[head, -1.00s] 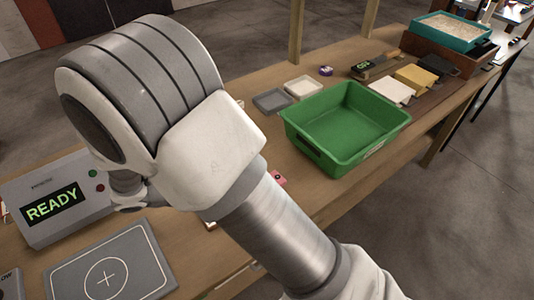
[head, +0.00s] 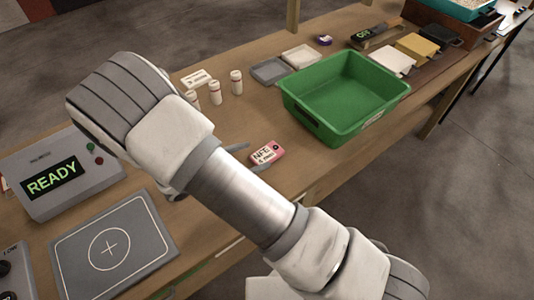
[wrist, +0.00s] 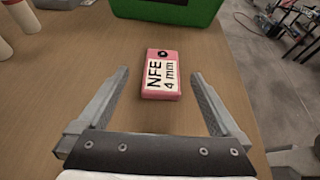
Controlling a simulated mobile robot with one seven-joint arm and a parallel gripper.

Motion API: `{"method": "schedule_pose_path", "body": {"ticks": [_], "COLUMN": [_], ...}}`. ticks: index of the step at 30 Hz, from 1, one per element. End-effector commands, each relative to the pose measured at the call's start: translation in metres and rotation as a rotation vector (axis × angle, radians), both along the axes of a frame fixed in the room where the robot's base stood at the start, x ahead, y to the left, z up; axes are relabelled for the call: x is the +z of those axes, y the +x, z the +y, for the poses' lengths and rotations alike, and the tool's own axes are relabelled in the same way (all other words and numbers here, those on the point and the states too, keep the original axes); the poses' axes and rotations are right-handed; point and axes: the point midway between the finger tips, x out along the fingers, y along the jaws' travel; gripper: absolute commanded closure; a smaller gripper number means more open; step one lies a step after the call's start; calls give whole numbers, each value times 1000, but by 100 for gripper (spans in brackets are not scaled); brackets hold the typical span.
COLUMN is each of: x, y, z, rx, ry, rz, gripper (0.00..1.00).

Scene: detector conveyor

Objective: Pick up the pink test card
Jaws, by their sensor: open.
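The pink test card (head: 267,153) lies flat on the wooden table in the head view, in front of the green bin. It has a white label reading "NFE 4 mm" with a black dot. In the wrist view the pink card (wrist: 162,75) lies ahead, between the lines of the two fingers, its near end about level with the fingertips. My gripper (wrist: 158,75) is open and empty, with one finger on each side of the card and a gap to both. In the head view my arm hides most of the gripper; parts of its fingers show beside the card.
The green bin (head: 290,98) stands just beyond the card. Several white bottles (head: 236,82) stand to the left. A grey box reading READY (head: 105,165) and a flat pad with a cross (head: 150,270) are at the left. The table's front edge is close by the card.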

Motion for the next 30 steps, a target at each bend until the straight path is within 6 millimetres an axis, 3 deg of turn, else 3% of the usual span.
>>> {"method": "schedule_pose_path", "body": {"ticks": [7,15,23,30], "x": [-5,-20,-22,-22], "y": [7,26,29,29], "z": [-11,-41,-44,-43], "rx": [-1,-2,0,0], "ry": [-1,0,1,1], "rz": [1,1,0,0], "gripper": [0,0,0,43]}}
